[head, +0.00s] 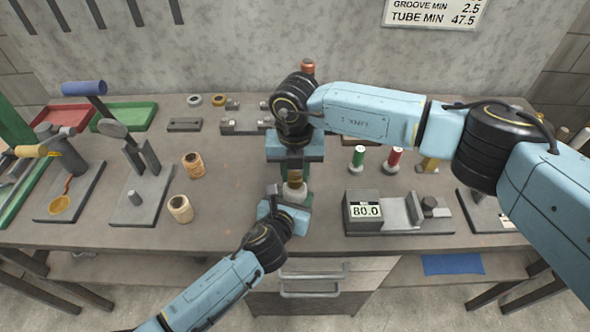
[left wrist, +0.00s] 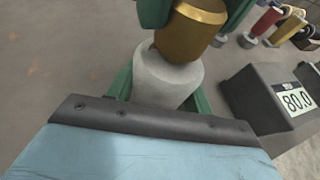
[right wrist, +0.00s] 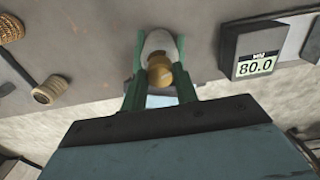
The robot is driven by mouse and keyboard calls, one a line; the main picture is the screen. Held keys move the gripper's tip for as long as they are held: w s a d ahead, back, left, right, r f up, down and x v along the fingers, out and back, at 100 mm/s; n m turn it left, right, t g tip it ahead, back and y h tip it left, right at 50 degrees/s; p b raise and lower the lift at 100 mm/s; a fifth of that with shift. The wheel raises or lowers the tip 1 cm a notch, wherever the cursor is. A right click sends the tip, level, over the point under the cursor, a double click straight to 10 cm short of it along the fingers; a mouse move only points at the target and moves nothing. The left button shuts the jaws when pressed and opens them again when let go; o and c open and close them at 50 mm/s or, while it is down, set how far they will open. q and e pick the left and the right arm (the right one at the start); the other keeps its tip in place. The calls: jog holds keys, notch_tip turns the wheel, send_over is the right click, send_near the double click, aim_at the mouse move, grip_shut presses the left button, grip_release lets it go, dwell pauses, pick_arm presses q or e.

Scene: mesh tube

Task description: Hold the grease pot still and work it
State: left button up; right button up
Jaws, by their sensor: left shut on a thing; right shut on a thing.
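The grease pot is a pale grey, rounded body (head: 295,190) with a brass top (left wrist: 190,30). It stands upright near the front middle of the bench. My left gripper (head: 293,197) comes from the front and is shut around the grey body, green fingers on both sides; the body fills the left wrist view's middle (left wrist: 167,80). My right gripper (head: 294,172) reaches down from above and is shut on the brass top. In the right wrist view the brass top (right wrist: 160,71) sits between the green fingers, with the grey body (right wrist: 158,42) beyond. The pot's base is largely hidden.
A gauge block reading 80.0 (head: 364,213) stands close on the right. Two cork-like pieces (head: 180,209) stand on the left, beyond them a lever press (head: 135,170). Green (head: 383,157) and red (head: 393,160) spools stand behind right. Bare bench lies left of the pot.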

jog(key=m, duration=0.7)
jog(key=shift+s, duration=0.2)
jog(key=m, duration=0.7)
jog(key=shift+m, duration=0.3)
jog(key=m, duration=0.9)
jog(key=shift+a, duration=0.35)
jog(key=shift+w+d+r+m, duration=0.1)
jog(key=shift+w+d+m, duration=0.05)
jog(key=shift+m, duration=0.75)
jog(key=shift+d+m, duration=0.15)
jog(key=shift+m, duration=0.15)
jog(key=o, duration=1)
